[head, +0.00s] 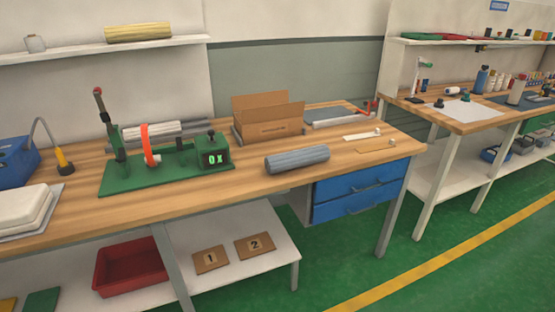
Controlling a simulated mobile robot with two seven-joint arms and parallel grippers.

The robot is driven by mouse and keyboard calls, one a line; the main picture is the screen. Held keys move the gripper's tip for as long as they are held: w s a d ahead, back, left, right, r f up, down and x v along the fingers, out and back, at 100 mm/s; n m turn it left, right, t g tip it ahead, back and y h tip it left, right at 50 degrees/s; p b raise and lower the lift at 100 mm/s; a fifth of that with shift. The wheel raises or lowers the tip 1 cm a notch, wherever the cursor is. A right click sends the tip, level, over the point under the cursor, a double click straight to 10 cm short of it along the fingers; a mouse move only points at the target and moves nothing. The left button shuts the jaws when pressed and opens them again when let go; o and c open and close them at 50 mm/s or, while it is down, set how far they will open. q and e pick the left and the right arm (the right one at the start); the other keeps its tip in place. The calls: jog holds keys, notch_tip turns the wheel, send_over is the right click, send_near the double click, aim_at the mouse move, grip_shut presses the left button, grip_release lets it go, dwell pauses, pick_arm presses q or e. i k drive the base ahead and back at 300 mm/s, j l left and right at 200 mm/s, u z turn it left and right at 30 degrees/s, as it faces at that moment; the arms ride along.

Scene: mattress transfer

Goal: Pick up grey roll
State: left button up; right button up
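The grey roll (297,159) lies on its side on the wooden workbench (240,183), near the front edge and above the blue drawers. Neither of my grippers shows in the head view.
Left of the roll stands a green machine (165,165) with a display and an upright lever. Behind the roll is an open cardboard box (268,118). Blue drawers (361,188) hang below the bench top. A red tray (131,266) sits on the lower shelf. Green floor in front is clear.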

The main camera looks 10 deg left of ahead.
aim_at(279, 162)
jog(key=i+l+u, duration=0.1)
jog(key=u, duration=1.2)
jog(key=l+u, duration=0.7)
jog(key=u, duration=0.15)
jog(key=l+u, duration=0.3)
jog(key=k+l+u, duration=0.25)
jog(key=l, duration=0.25)
jog(key=k+l+u, duration=0.2)
jog(key=l, duration=0.2)
jog(key=l+u, duration=0.15)
jog(key=l, duration=0.3)
jog(key=k+l, duration=0.2)
jog(key=l, duration=0.2)
jog(key=k+l+u, duration=0.1)
jog(key=l, duration=0.3)
jog(key=k+l, duration=0.5)
jog(key=l, duration=0.7)
jog(key=i, duration=0.25)
jog(key=j+u, duration=0.05)
